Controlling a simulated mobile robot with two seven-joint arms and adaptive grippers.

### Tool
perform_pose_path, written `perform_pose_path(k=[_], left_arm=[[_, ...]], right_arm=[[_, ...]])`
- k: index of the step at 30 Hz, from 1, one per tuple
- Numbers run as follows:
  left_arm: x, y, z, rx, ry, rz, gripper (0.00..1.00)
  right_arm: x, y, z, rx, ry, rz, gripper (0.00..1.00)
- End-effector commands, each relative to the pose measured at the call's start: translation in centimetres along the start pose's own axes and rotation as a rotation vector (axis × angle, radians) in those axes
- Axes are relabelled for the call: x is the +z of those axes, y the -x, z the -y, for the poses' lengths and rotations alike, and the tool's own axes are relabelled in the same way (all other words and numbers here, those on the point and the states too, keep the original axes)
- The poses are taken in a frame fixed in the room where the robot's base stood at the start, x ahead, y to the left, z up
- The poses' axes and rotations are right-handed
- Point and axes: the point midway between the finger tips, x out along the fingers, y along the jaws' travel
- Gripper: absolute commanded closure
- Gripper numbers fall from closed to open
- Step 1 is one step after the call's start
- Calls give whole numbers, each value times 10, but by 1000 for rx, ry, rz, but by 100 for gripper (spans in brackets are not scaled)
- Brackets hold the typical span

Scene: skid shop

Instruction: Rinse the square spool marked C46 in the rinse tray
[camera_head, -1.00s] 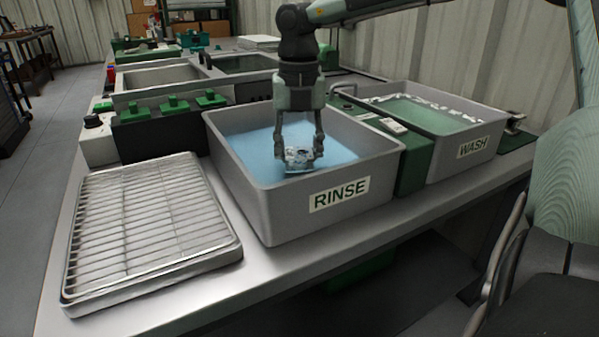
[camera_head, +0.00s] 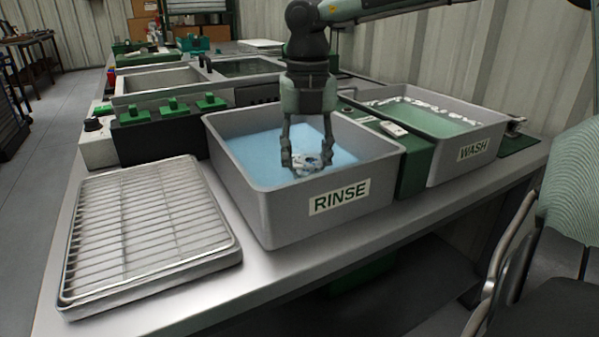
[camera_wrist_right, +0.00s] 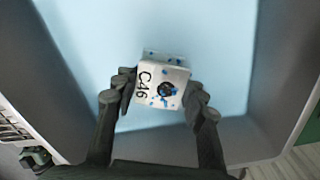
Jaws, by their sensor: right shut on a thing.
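The square spool marked C46 (camera_wrist_right: 160,84) is a small pale block with a dark round hole and blue specks, seen in the right wrist view. My right gripper (camera_wrist_right: 158,98) is shut on it, one finger at each side. In the head view the right gripper (camera_head: 307,160) points down inside the grey rinse tray (camera_head: 275,212), at the blue liquid (camera_head: 262,158). The spool (camera_head: 308,162) shows pale between the fingertips there; how deep it sits in the liquid is hard to tell. My left gripper is not in view.
A grey wash tray (camera_head: 462,152) with greenish liquid and white foam stands to the right. A wire drying rack (camera_head: 150,225) lies to the left. A dark box with green knobs (camera_head: 160,132) is behind the rack. The bench front edge is clear.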

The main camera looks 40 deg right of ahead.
Motion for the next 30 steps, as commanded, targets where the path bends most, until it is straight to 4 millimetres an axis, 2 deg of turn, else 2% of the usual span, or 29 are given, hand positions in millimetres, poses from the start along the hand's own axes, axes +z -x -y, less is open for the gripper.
perform_pose_path(k=[3,30], left_arm=[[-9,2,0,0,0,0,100],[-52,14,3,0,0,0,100]], right_arm=[[0,14,0,1,0,2,82],[0,86,0,0,0,2,82]])
